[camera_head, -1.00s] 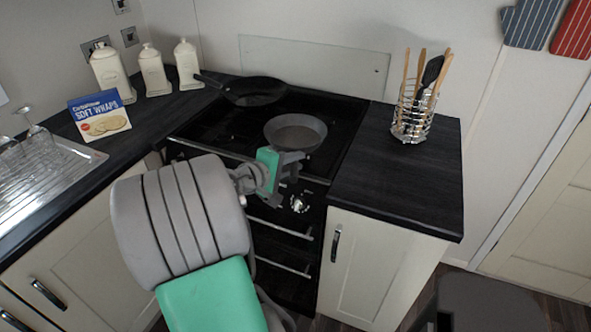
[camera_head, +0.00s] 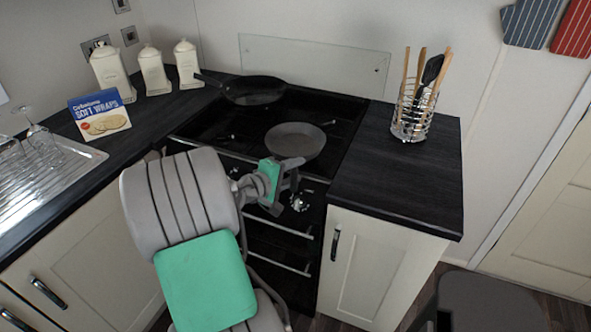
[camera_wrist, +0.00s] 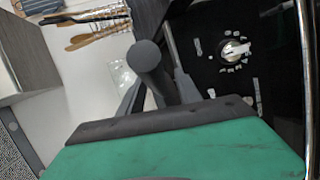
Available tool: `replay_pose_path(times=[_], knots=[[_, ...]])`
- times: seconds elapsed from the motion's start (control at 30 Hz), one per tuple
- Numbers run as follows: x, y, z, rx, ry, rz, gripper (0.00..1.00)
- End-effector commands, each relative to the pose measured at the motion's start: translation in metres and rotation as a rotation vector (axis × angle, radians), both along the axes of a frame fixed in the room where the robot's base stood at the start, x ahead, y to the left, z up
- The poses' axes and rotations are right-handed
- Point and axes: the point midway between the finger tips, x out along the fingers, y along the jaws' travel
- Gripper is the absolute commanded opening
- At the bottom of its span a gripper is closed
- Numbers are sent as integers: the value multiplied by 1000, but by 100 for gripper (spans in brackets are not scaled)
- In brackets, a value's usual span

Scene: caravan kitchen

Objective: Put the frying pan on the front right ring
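A grey frying pan (camera_head: 295,141) is over the front right part of the black hob (camera_head: 215,122), its handle side towards my gripper. I cannot tell whether its base touches the hob. My gripper (camera_head: 291,166) is at the hob's front edge, just in front of this pan. In the wrist view, a dark rounded handle (camera_wrist: 147,58) lies between my gripper's fingers (camera_wrist: 158,95), which appear closed on it. A second, black pan (camera_head: 254,90) sits at the back left of the hob, its handle pointing left. The rings under the pans are hidden.
A utensil rack (camera_head: 411,121) stands on the right worktop (camera_head: 400,180). A wraps box (camera_head: 100,115) and cream canisters (camera_head: 153,70) stand left of the hob. Glasses (camera_head: 38,138) are by the sink drainer (camera_head: 45,180). An oven control knob (camera_wrist: 232,50) shows in the wrist view.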

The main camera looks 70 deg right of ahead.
Motion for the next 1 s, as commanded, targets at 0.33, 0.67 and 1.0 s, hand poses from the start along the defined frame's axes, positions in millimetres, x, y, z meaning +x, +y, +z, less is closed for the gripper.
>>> replay_pose_path(times=[0.33, 0.67, 1.0], knots=[[5, 8, 6, 0, -1, 4, 41], [36, 80, 29, -1, -2, 8, 41], [51, 110, 35, 19, -32, 12, 41]])
